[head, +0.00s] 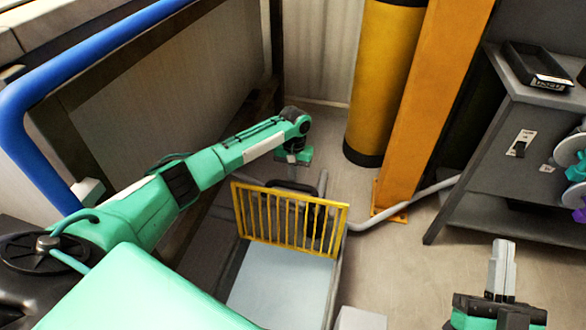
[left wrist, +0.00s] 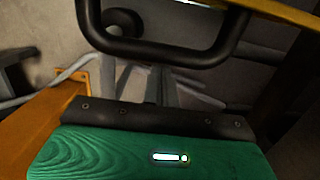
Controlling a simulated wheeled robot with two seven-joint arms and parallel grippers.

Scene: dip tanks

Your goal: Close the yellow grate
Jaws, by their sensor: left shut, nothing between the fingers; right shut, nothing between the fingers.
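The yellow grate (head: 290,220) stands nearly upright at the far end of a pale blue-grey panel (head: 280,285) in the head view. A yellow bar (left wrist: 288,10) crosses the top right of the left wrist view. A black looped handle (left wrist: 165,57) spans the upper part of that view, in front of my left gripper (left wrist: 165,85). My left gripper (head: 292,172) is just beyond the grate's top edge in the head view, shut and empty. Whether it touches the handle I cannot tell. My right gripper (head: 502,268) is shut and empty at the lower right, away from the grate.
A blue rail (head: 95,45) runs along the left. An orange post (head: 430,100) and a yellow cylinder (head: 383,80) stand behind the grate. A grey cabinet (head: 520,145) with a black tray (head: 538,65) is at right. Floor between post and right gripper is clear.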

